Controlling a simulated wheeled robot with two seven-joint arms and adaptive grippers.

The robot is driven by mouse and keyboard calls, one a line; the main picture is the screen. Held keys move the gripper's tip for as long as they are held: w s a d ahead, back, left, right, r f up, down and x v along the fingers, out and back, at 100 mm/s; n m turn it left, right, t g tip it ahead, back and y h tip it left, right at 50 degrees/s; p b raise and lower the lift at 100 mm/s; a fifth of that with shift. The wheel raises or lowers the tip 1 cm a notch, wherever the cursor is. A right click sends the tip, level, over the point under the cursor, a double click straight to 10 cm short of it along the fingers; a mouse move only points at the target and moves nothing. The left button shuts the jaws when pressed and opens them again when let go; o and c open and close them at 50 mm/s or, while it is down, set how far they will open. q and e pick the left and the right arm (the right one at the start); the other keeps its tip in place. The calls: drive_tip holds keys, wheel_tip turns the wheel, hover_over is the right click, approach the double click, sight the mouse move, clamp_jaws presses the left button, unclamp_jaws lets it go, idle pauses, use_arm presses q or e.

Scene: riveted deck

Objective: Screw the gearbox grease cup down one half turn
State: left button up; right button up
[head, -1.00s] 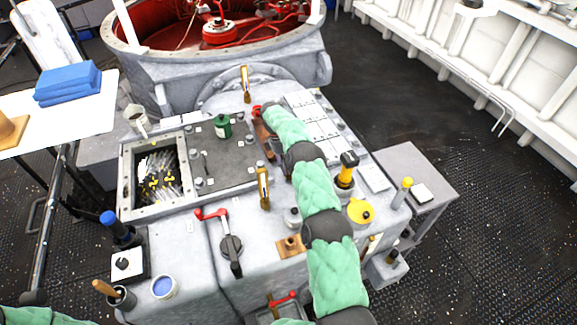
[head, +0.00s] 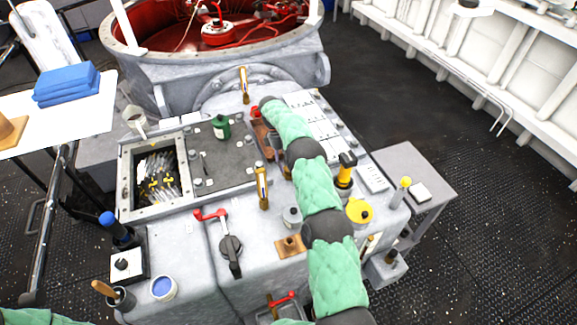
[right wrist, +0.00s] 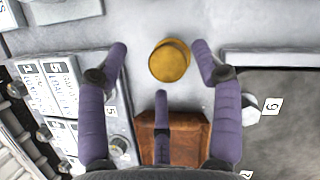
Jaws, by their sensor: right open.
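A round brass cap (right wrist: 170,61), which looks like the grease cup, stands on the grey gearbox top in the right wrist view. My right gripper (right wrist: 161,66) is open above it. Two purple fingers are spread, one on each side of the cap, and the third is below it in the picture. No finger visibly touches the cap. In the head view my right arm reaches over the grey gearbox housing (head: 190,250) and its sleeve hides the fingers. Only a green sleeve of my left arm shows at the bottom left; its gripper is out of view.
A rust-brown block (right wrist: 182,133) lies close by the third finger. White label plates (right wrist: 50,85) and a dark cover plate (right wrist: 285,115) flank the cap. Brass-coloured levers (head: 262,187), a red-handled lever (head: 211,214) and a yellow funnel-like piece (head: 359,212) stand around the arm.

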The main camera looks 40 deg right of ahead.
wheel_tip(320, 180, up, 7)
idle(0.3)
drive_tip(key=shift+r, duration=0.1)
idle(0.4)
